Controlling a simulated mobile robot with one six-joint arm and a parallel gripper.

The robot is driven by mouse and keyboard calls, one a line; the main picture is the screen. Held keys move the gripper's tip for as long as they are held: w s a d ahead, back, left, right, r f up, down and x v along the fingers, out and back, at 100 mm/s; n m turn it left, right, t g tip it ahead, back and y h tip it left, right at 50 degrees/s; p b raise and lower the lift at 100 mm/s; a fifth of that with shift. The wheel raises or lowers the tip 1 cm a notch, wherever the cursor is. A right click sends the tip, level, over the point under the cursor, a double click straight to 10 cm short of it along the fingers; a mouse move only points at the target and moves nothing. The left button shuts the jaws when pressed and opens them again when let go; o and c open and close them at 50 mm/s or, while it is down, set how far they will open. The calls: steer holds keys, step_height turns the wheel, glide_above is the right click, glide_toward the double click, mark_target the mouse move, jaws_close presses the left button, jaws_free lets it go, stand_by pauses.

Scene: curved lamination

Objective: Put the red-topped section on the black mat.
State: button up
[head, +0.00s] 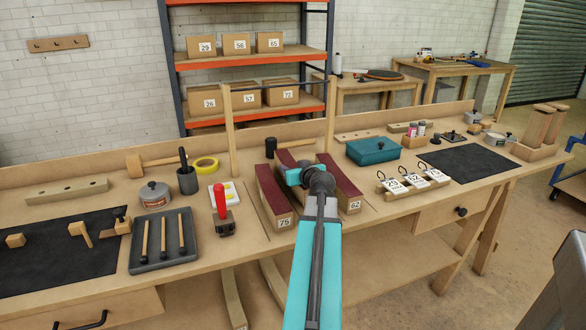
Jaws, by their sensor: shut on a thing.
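Several blocks with dark red tops lie side by side near the bench's middle: a left one (273,197) labelled 75, a right one (339,182) labelled 62, and a middle red-topped section (284,157) mostly hidden behind my arm. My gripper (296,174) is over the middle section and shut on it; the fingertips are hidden. I cannot tell whether that section is clear of the bench. A black mat (465,163) lies bare on the right of the bench. Another black mat (45,262) on the left carries wooden tools.
Two wooden uprights (331,115) stand behind the sections. A red-handled tool (222,210) and a grey tray (164,241) are to the left.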

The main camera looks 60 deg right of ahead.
stand_by(0.3)
steer(key=o, duration=1.5)
steer(key=shift+f, duration=0.1)
steer(key=shift+o, duration=0.2)
steer(key=shift+b+v, duration=0.35)
steer(key=shift+v, duration=2.85)
steer(key=shift+s+a+b, duration=0.1)
steer(key=shift+b, duration=0.65)
steer(key=b+v, duration=0.4)
steer(key=b, duration=0.4)
steer(key=shift+s+a+r+b, duration=0.3)
steer(key=shift+s+b, duration=0.15)
steer(key=shift+b, duration=0.85)
steer(key=shift+r, duration=0.1)
